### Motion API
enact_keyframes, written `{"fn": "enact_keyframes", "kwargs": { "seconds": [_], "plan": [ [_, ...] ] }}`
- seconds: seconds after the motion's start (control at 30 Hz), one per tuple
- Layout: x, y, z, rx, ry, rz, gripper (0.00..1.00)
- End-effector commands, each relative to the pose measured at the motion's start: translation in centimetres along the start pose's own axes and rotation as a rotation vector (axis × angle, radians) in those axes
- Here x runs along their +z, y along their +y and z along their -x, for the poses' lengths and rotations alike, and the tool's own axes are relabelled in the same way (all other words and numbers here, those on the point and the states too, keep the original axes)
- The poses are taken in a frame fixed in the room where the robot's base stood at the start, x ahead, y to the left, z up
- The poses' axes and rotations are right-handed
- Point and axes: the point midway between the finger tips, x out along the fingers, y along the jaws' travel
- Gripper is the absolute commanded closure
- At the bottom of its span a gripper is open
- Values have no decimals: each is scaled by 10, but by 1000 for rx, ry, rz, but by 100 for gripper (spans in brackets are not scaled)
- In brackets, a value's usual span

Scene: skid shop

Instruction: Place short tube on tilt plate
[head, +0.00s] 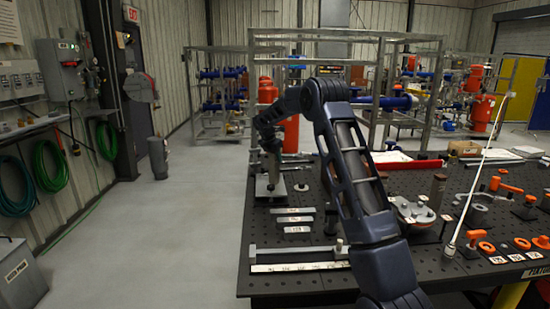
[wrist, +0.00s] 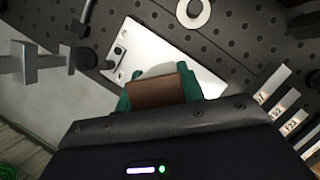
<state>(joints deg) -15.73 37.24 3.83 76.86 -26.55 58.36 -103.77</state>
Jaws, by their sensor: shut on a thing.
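My gripper (wrist: 158,92) is shut on the short tube (wrist: 155,91), a brown piece between green fingers in the wrist view. A pale flat plate (wrist: 136,42), which looks like the tilt plate, lies beyond and below the tube, with a small dark fitting near its left corner. The tube overlaps the plate in the picture; I cannot tell whether they touch. In the head view my gripper (head: 270,150) is above the pale plate (head: 264,188) at the table's far left corner. The held tube is not clear there.
Labelled bars (head: 295,220) and a long rail (head: 295,254) lie nearer on the black perforated table (head: 340,292). A ring (wrist: 193,12) lies just past the plate. A brown upright cylinder (head: 437,190), a round fixture (head: 412,211) and orange parts (head: 487,247) occupy the right side.

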Motion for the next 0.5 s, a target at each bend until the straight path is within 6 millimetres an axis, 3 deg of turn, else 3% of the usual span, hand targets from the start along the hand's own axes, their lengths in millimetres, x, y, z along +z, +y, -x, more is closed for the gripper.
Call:
{"fn": "enact_keyframes", "kwargs": {
  "seconds": [0.03,0.07,0.17,0.5],
  "plan": [
    [0,0,-1,0,0,0,100],
    [-1,0,-2,0,0,0,60],
    [0,0,-1,0,0,0,40],
    [0,0,1,1,0,0,40]
  ]
}}
